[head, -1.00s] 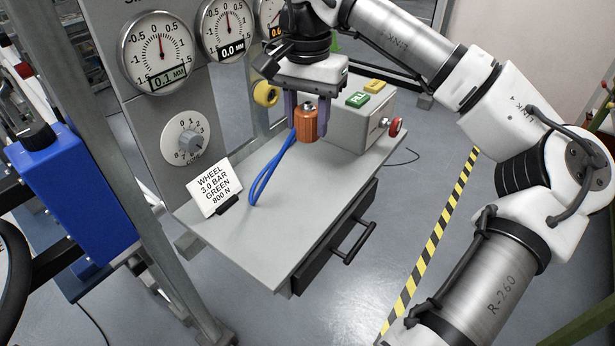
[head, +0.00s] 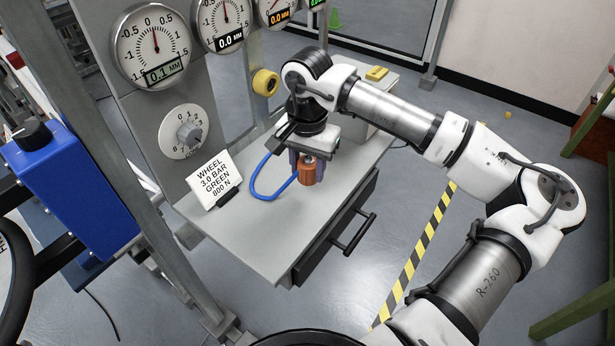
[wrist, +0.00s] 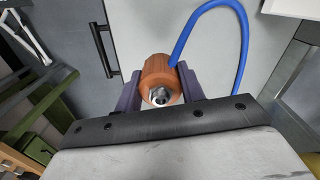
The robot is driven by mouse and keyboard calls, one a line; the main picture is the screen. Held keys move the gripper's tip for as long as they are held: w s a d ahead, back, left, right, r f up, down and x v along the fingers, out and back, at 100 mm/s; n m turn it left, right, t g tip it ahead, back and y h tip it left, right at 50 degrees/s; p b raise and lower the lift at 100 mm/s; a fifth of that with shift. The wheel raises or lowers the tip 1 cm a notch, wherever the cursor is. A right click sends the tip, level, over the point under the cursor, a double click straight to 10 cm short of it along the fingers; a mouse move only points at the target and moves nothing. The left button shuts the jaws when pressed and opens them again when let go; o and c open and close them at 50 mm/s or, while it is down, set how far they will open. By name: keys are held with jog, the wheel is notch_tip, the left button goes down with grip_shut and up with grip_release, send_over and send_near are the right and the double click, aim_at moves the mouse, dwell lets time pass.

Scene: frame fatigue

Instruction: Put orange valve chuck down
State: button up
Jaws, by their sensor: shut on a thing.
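The orange valve chuck (head: 308,172) is a short cylinder with a metal tip and a blue hose (head: 262,180) looping from it to the left. My gripper (head: 306,168) is shut on it, with purple-grey fingers on either side. The wrist view shows the chuck (wrist: 160,78) between the fingers, its metal end facing the camera. The chuck is over the grey bench top (head: 262,232), near the drawer side. I cannot tell whether its underside touches the surface.
A white sign card (head: 211,179) stands on the bench's left. A grey box with a yellow button (head: 377,73) is at the back, partly hidden by my arm. A black drawer handle (head: 352,232) juts from the front. The front of the bench top is clear.

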aim_at(307, 161)
jog(key=shift+f+p, duration=0.4)
jog(key=shift+f, duration=1.9)
jog(key=shift+f, duration=0.2)
jog(key=o, duration=1.1)
jog(key=shift+r, duration=0.2)
notch_tip(307, 161, up, 12)
jog(key=shift+b, duration=1.05)
